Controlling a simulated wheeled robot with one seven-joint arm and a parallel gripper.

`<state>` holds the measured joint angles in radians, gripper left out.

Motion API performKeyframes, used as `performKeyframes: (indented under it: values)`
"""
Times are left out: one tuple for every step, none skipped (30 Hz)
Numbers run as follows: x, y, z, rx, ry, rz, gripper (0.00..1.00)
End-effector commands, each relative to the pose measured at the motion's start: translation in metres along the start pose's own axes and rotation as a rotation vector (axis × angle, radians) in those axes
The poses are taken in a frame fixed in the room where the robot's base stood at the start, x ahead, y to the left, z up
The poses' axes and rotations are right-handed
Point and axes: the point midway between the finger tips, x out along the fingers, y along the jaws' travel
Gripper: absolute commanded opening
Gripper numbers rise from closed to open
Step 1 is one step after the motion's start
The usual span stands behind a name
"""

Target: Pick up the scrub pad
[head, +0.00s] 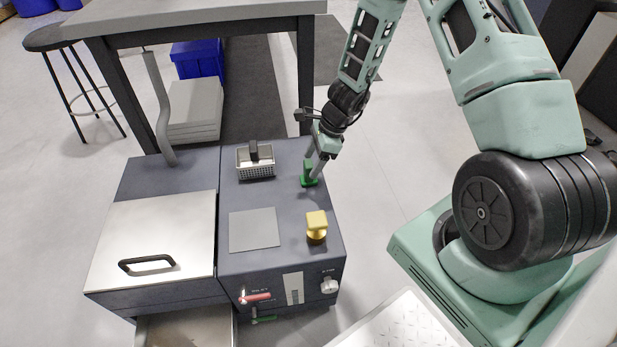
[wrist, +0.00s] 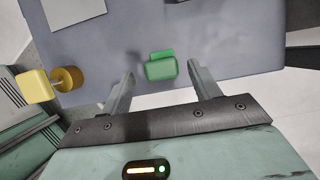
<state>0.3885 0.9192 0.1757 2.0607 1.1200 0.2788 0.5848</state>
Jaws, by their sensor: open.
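A small green block with a flat green base, which looks like the scrub pad (head: 309,180), stands on the dark grey machine top near its right edge. In the wrist view the green pad (wrist: 161,66) lies between the fingertips, with a gap on each side. My gripper (head: 316,168) is open and points down at the pad. In the head view its fingers overlap the pad's upper part, so I cannot tell how deep they reach around it.
A yellow block on a round base (head: 316,226) stands nearer the front of the machine top. A flat grey plate (head: 254,230) lies between. A steel lid (head: 155,240) covers the machine's left side. A table (head: 200,12) stands behind.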

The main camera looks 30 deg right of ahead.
Motion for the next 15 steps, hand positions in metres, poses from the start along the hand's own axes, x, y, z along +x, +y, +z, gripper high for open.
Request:
performKeyframes:
  values:
    - [0.003,0.0,0.0,-0.001,0.0,0.0,0.62]
    - [0.004,0.0,0.0,-0.001,0.0,0.0,0.62]
    - [0.005,0.0,0.0,-0.001,0.0,0.0,0.62]
    - [0.007,-0.001,0.0,-0.001,0.0,0.0,0.62]
    - [0.01,-0.001,0.0,-0.001,-0.001,0.0,0.62]
    - [0.014,-0.001,-0.001,-0.001,-0.001,0.001,0.62]
    - [0.019,-0.001,-0.001,-0.001,-0.001,0.001,0.62]
    - [0.023,-0.001,-0.001,0.0,-0.001,0.001,0.62]
    - [0.03,-0.002,-0.002,0.0,-0.001,0.002,0.62]
    - [0.035,-0.002,-0.002,0.0,-0.001,0.002,0.62]
    - [0.04,-0.003,-0.002,-0.001,-0.001,0.002,0.62]
    - [0.045,-0.003,-0.002,-0.001,-0.001,0.002,0.62]
    - [0.049,-0.003,-0.002,-0.001,0.0,0.001,0.62]
    - [0.052,-0.003,-0.002,-0.001,0.0,0.0,0.62]
    - [0.054,-0.003,-0.001,0.0,-0.001,0.0,0.62]
